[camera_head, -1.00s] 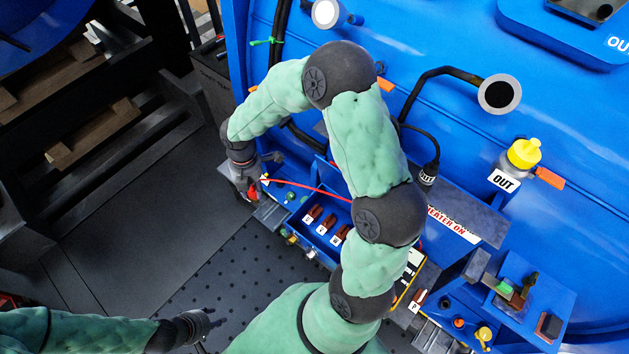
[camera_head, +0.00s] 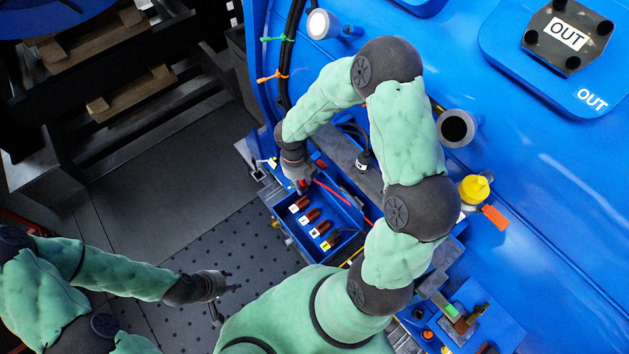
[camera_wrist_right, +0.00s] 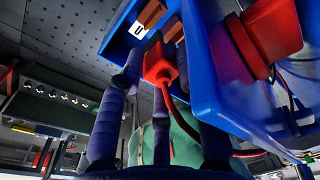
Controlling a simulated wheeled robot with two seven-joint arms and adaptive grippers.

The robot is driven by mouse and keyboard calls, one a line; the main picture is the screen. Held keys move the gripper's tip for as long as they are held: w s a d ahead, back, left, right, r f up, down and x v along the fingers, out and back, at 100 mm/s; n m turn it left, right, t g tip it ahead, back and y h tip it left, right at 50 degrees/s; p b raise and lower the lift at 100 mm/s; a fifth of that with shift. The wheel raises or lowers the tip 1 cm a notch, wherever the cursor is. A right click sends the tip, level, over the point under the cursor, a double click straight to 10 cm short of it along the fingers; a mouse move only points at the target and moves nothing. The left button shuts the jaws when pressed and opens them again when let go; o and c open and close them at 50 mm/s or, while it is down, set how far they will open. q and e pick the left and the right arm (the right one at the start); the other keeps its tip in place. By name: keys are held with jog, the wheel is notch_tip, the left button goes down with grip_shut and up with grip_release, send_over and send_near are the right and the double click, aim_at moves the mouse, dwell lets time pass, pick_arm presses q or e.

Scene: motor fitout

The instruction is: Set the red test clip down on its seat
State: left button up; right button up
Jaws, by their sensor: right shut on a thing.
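The red test clip (camera_wrist_right: 160,64) is between the fingers of my right gripper (camera_wrist_right: 160,85) in the right wrist view, with a red lead running down from it. In the head view my right gripper (camera_head: 303,184) is at the left end of the blue tray (camera_head: 352,212), and the clip is mostly hidden there. A second red block (camera_wrist_right: 270,32) stands at the right in the wrist view, beyond a blue wall. I cannot tell which spot is the clip's seat. My left gripper (camera_head: 226,285) hangs over the dark floor, apart from everything; its finger opening is unclear.
Several brown labelled parts (camera_head: 312,216) sit in the tray beside my right gripper. A red lead (camera_head: 335,192) crosses the tray towards my right forearm. A black plug (camera_head: 363,161) and a yellow-capped bottle (camera_head: 474,188) are on the blue machine. The perforated floor (camera_head: 240,240) at left is clear.

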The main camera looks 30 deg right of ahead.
jog(key=shift+w+a, duration=0.15)
jog(key=shift+a, duration=0.05)
jog(key=shift+d, duration=0.1)
jog(key=shift+r+p, duration=0.1)
jog(key=shift+p, duration=0.2)
jog(key=b, duration=0.4)
send_over(301, 199)
jog(key=shift+f, duration=3)
jog(key=shift+m+p, duration=0.3)
jog(key=shift+p, duration=0.35)
jog(key=shift+f+b, duration=0.95)
jog(key=shift+f, duration=0.6)
jog(key=o, duration=1.2)
jog(key=shift+o, duration=0.2)
